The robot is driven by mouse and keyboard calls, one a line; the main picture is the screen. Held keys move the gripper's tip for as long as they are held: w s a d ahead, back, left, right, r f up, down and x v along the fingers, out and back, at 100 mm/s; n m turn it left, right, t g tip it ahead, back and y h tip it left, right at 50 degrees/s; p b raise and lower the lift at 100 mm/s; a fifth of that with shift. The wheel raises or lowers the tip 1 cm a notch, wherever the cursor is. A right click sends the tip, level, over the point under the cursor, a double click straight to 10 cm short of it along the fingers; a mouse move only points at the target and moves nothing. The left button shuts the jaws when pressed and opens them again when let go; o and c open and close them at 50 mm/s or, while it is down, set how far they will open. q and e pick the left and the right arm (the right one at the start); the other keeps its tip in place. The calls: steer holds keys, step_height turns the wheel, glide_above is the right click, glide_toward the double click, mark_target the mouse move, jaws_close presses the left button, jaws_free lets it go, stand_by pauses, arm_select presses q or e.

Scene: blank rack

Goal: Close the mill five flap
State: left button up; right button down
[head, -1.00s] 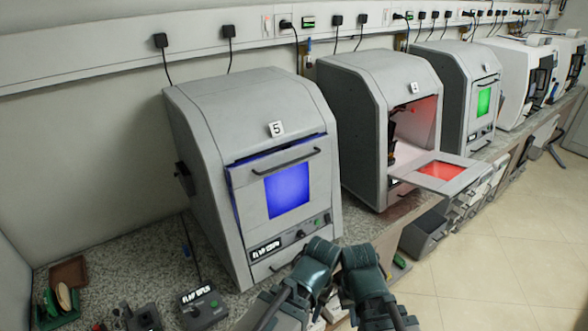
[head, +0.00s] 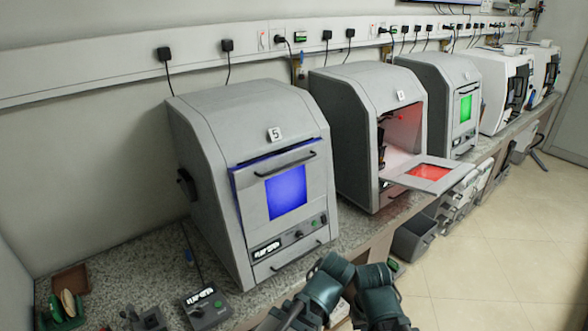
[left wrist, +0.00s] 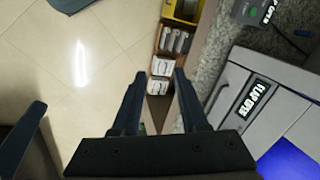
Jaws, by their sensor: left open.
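Mill five (head: 225,115) is a grey box on the counter with a "5" tag on its top front. Its flap (head: 310,190) has a dark bar handle (head: 286,165) and a glowing blue window. The flap stands slightly ajar at the top, with blue light along its upper and left edges. In the left wrist view, the mill's front (left wrist: 232,100) with its label and part of the blue window (left wrist: 288,160) show at the right. My left gripper (left wrist: 159,77) is open and empty, apart from the flap.
The neighbouring mill (head: 362,85) has its flap (head: 430,172) lowered, jutting out over the counter edge. A mill with a green window (head: 447,85) stands beyond. A control box (head: 207,308) sits on the counter at front left. The tiled floor (head: 500,250) is open at right.

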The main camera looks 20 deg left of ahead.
arm_select(q)
steer(key=w+a+r+m+t+y, duration=0.25)
steer(key=w+a+r+t, duration=0.2)
steer(key=w+r, duration=0.3)
steer(key=w+a+r+m+t+y, duration=0.1)
steer(key=w+a+r+t+y, duration=0.3)
steer(key=w+r+t, duration=0.4)
steer(key=w+d+r+m+t+b, duration=0.1)
steer(key=w+d+r+m+t, duration=0.15)
steer(key=w+r+m, duration=0.3)
steer(key=r+x, duration=0.1)
steer(key=x, duration=1.2)
steer(key=shift+a+p, duration=0.3)
steer(key=shift+p, duration=0.15)
steer(key=shift+s, duration=0.1)
jaws_close()
steer(key=shift+f, duration=0.1)
